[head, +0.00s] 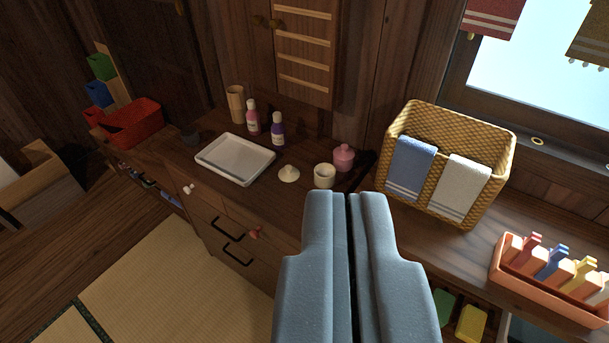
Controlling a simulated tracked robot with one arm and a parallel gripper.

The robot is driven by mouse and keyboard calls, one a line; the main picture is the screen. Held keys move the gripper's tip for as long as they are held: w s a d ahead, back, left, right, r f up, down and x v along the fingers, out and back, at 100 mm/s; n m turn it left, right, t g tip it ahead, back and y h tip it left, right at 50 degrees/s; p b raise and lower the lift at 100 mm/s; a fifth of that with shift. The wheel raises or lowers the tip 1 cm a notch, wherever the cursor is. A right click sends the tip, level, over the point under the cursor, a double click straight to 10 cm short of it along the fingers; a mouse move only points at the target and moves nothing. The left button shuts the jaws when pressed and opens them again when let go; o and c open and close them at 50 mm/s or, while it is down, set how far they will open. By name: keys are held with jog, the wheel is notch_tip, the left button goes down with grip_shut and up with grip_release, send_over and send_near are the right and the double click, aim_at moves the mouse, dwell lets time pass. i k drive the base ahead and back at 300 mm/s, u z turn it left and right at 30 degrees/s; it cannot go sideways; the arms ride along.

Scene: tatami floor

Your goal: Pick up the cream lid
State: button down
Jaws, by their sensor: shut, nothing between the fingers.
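The cream lid (289,174) lies on the dark wooden counter, a low dome with a small knob on top. It sits between the white tray and a cream cup (324,176), apart from both. My gripper (347,196) is shut and empty, its two blue-grey fingers side by side. In the picture its tips are below and to the right of the lid, just below the cream cup. I cannot tell the exact distance from the tips to the counter.
A white tray (236,159) lies left of the lid. Pink (253,117) and purple (278,130) bottles stand behind it. A pink jar (343,157) stands right of the cup. A wicker basket (473,137) with towels stands further right. Drawers (229,231) front the counter.

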aim_at(288, 174)
jog(key=u, duration=0.55)
jog(key=k, duration=0.7)
jog(key=u, duration=0.95)
jog(key=k, duration=0.65)
jog(key=u, duration=0.4)
jog(key=i, duration=0.9)
jog(key=z, duration=0.6)
jog(key=i, duration=1.3)
jog(key=z, duration=1.4)
jog(key=i, duration=1.05)
jog(key=z, duration=0.8)
jog(key=k, duration=0.5)
jog(key=u, duration=0.05)
